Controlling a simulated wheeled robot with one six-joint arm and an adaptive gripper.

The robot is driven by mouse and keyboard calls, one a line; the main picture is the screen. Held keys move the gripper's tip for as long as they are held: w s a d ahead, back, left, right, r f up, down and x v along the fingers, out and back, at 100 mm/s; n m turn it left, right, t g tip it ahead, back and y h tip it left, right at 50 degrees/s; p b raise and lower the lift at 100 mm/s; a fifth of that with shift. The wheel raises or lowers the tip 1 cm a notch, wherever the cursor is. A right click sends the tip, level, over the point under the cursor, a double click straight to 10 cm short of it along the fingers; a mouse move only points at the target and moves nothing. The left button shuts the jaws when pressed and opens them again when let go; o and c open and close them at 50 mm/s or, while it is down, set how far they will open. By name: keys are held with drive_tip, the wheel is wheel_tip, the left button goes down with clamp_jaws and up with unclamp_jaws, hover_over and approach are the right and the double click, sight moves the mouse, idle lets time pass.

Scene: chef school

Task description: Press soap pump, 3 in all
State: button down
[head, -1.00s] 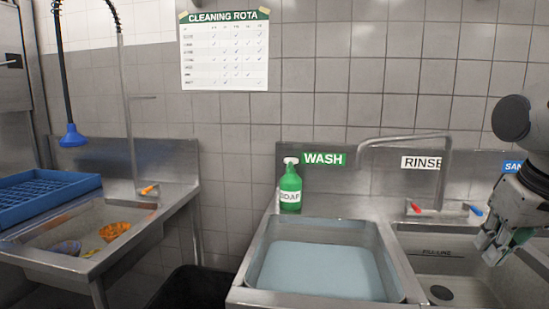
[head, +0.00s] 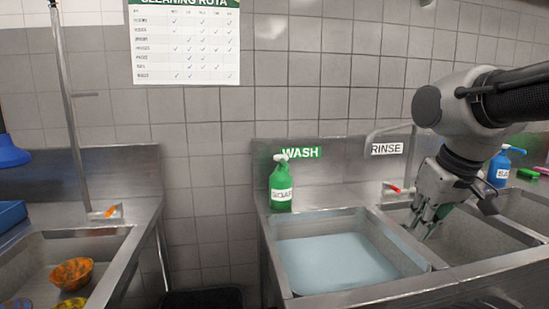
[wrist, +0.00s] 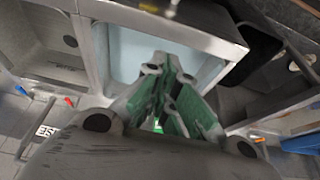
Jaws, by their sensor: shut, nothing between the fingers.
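The soap pump is a green bottle (head: 281,187) with a white pump head (head: 281,157) and a SOAP label. It stands upright on the back ledge of the wash sink, at its left corner, below the WASH sign. My gripper (head: 430,224) is shut and empty over the rinse sink, well to the right of the bottle and apart from it. In the wrist view my gripper's green-padded fingers (wrist: 172,98) are close together. I cannot make out the soap bottle in that view.
The wash sink (head: 276,252) holds pale blue water. A tap with red and blue handles stands behind the rinse sink (head: 503,246). A blue bottle (head: 499,168) stands farther right. At left, another sink holds an orange bowl (head: 72,273). The space above the wash sink is clear.

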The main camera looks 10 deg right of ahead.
wheel_tip(320, 180, up, 12)
drive_tip(key=n+t+y, duration=0.2)
drive_tip(key=n+t, duration=0.3)
drive_tip(key=n, duration=0.6)
hover_over(279, 156)
drive_tip(key=shift+a, duration=0.1)
drive_tip(key=shift+f, duration=4.4)
